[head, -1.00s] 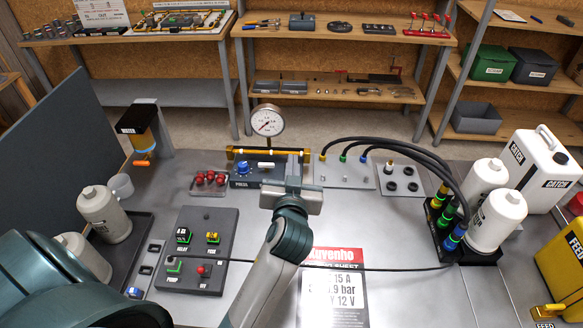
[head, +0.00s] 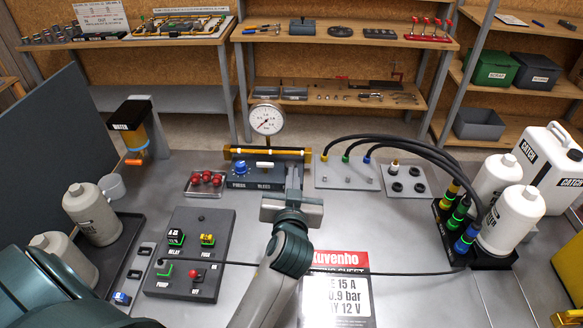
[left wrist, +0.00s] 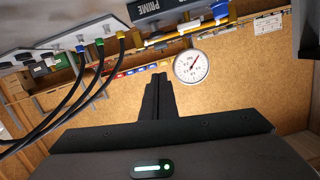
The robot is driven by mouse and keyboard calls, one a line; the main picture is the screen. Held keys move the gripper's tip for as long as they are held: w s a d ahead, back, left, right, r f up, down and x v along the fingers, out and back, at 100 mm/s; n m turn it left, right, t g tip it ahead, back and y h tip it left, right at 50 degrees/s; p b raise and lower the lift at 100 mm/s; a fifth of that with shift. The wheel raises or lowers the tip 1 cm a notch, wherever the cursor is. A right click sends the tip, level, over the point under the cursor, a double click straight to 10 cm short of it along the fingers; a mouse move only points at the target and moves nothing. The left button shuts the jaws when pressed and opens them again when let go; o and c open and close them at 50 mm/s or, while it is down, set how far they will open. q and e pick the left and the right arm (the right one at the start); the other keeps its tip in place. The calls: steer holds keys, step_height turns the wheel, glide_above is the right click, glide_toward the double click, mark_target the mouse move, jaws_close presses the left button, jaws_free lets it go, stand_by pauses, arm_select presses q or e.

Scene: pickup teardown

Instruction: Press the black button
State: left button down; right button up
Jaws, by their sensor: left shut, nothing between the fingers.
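My left gripper (head: 294,172) is shut and empty, fingers pointing away from me, over the right end of the dark box (head: 240,184) with the blue knob and white lever. Its closed fingers show in the left wrist view (left wrist: 158,82), with the box marked PRIME (left wrist: 160,8) at the top. Part of the box's right end is hidden behind the gripper. I cannot clearly make out a black button; a small dark spot (head: 201,217) shows near the top of the grey switch panel (head: 217,232). My right gripper is not in view.
A pressure gauge (head: 267,119) stands up behind the box and shows in the left wrist view (left wrist: 192,66). Black hoses (head: 420,148) arch to the right. Red caps (head: 206,178) sit left of the box. A printed sheet (head: 342,297) lies in front.

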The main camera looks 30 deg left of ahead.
arm_select(q)
steer(key=shift+w, duration=0.1)
steer(key=p, duration=0.4)
glide_above(292, 162)
steer(key=f+v, duration=0.1)
steer(key=v, duration=0.3)
steer(key=shift+d+f, duration=0.25)
steer(key=shift+f, duration=0.3)
step_height(292, 162, down, 3)
steer(key=shift+a+r+p, duration=0.1)
steer(key=shift+r+p, duration=0.05)
steer(key=shift+p, duration=0.2)
steer(key=shift+a+f, duration=0.1)
steer(key=shift+f, duration=0.75)
